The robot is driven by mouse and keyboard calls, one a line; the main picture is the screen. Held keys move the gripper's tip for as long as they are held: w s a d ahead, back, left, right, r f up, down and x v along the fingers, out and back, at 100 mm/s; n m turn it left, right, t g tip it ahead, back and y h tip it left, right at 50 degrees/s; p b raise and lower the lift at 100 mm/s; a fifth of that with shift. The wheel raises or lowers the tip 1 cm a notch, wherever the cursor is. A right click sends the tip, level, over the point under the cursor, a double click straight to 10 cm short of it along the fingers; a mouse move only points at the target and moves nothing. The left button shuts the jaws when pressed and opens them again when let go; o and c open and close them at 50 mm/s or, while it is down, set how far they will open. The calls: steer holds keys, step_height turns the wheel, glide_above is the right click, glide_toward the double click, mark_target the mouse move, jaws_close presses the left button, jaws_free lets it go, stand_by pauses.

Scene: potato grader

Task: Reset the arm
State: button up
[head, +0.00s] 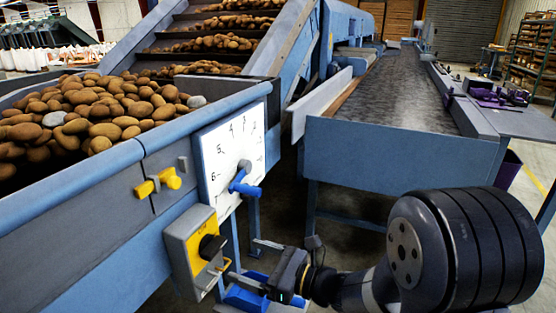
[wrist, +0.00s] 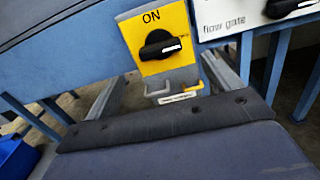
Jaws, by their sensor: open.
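My gripper (head: 243,259) is in the lower middle of the head view, with its two fingers spread apart and nothing seen between them. Its fingers point left toward a grey switch box (head: 193,257) with a yellow face, a short way off. The box carries a black rotary knob (wrist: 160,45) under the word ON, its white mark pointing right in the wrist view. Below the knob are a grey hook and a yellow hook (wrist: 193,88), with a small label. I see no contact between the fingers and the box.
A hopper (head: 115,160) full of potatoes stands at left. It carries a yellow handle (head: 158,182) and a numbered flow-gate dial (head: 230,150) with a blue lever (head: 244,187). An inclined conveyor rises behind it. A belt table (head: 385,130) stands right of a floor gap.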

mark_target(219, 249)
steer(key=b+x, duration=0.1)
steer(key=x, duration=0.7)
steer(key=shift+a, duration=0.1)
steer(key=p+v, duration=0.2)
steer(key=v, duration=0.8)
steer(key=b+x, duration=0.1)
steer(key=x, duration=0.4)
steer(key=b+x, duration=0.2)
steer(key=x, duration=0.3)
steer(key=shift+w+a+f, duration=0.1)
steer(key=shift+f, duration=0.15)
steer(key=n+b, duration=0.2)
steer(key=n, duration=0.2)
steer(key=shift+r+n+b, duration=0.1)
steer(key=shift+n+b, duration=0.2)
steer(key=shift+b, duration=0.1)
steer(key=n+b, duration=0.2)
steer(key=n, duration=0.2)
steer(key=shift+n, duration=0.4)
steer(key=n+b, duration=0.1)
steer(key=n, duration=0.3)
steer(key=shift+r, duration=0.1)
steer(key=n, duration=0.4)
steer(key=shift+n, duration=0.3)
